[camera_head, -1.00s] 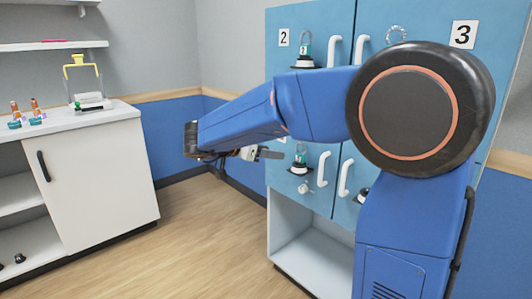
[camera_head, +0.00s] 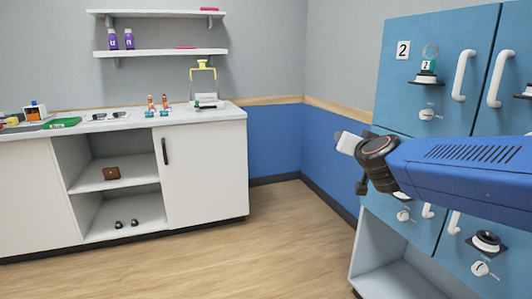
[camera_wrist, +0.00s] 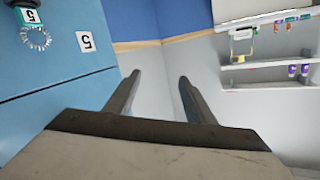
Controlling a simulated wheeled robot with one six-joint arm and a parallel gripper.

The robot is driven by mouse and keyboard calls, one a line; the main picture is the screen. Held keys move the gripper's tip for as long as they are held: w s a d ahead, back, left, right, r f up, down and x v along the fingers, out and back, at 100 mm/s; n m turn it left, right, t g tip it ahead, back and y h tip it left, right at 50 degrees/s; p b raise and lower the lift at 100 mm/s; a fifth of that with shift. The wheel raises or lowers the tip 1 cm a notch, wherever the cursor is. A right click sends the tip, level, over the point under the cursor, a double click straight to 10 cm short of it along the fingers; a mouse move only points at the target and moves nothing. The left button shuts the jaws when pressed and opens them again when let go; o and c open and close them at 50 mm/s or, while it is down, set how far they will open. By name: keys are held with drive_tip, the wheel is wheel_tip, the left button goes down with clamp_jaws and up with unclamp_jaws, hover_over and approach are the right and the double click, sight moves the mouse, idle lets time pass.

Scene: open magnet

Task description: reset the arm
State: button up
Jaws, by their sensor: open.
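My blue arm (camera_head: 465,175) comes in from the right edge of the head view, in front of the blue lockers. The head view does not show the fingers clearly.
The wooden floor (camera_head: 240,262) between is clear.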

drive_tip(key=s+a+f+n+g+y, duration=0.35)
drive_tip(key=s+f, duration=0.25)
drive_tip(key=s, duration=0.3)
drive_tip(key=s+d+f+g+h, duration=0.1)
drive_tip(key=s+d+f+g, duration=0.3)
drive_tip(key=s+f, duration=0.5)
drive_tip(key=s+d+f+n+g+h, duration=0.1)
drive_tip(key=s+d+f+g, duration=0.3)
drive_tip(key=s+f, duration=0.5)
drive_tip(key=s, duration=0.7)
drive_tip(key=shift+s+f, duration=0.15)
drive_tip(key=shift+f, duration=0.15)
